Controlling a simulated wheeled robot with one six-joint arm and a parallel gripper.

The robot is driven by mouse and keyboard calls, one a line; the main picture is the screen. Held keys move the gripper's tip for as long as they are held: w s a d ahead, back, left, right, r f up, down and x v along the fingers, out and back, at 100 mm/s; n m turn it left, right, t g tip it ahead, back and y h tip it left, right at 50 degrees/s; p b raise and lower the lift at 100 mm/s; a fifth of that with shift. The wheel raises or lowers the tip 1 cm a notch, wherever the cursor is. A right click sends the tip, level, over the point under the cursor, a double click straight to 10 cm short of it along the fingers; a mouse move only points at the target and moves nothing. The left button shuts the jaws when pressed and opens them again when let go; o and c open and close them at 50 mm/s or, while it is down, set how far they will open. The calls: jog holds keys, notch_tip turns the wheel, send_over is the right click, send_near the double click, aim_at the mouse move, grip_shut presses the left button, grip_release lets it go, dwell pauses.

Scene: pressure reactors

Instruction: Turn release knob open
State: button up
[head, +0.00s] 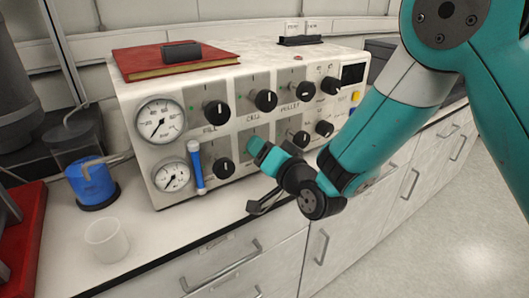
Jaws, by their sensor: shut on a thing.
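A white reactor control box stands on the counter, and its sloping front panel (237,192) carries two rows of black knobs. My gripper (261,151) reaches in from the right, with its teal end against a grey plate in the lower row. It is shut on a knob there, which I take to be the release knob. The knob is hidden behind my gripper, so its angle and its label cannot be seen.
Lower-row knobs flank my gripper: one to the left (223,168), one to the right (300,138). Further left are a blue handle (196,168) and two gauges (161,119). A white cup (106,241) and blue-filled vessel (92,184) stand on the counter. Its front middle is clear.

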jog(key=shift+f+n, duration=0.1)
jog(key=shift+n, duration=0.8)
jog(key=o, duration=0.9)
jog(key=shift+b, duration=0.35)
